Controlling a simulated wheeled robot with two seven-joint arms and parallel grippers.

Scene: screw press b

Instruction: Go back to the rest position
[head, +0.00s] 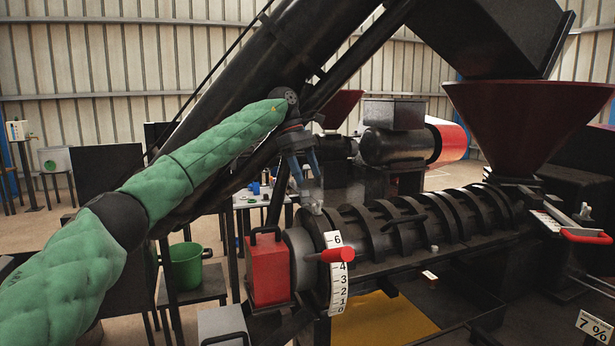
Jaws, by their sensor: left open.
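My left arm, in a green padded sleeve, comes in from the left in the head view. My left gripper (308,185) hangs at its end with the fingers pointing down, open and apart from each other. It is above the left end of the black ribbed press barrel (420,222). Whether the fingertips touch anything there I cannot tell. Below them is a white dial scale (339,284) with numbers and a red handle (331,255). My right gripper is not in view.
A dark red hopper (528,120) stands over the barrel's right end. A red box (267,270) sits left of the dial. A green bucket (187,267) rests on a stool at the left. A large black slanted tube (270,75) crosses behind my arm. A red-handled lever (587,237) is at the right.

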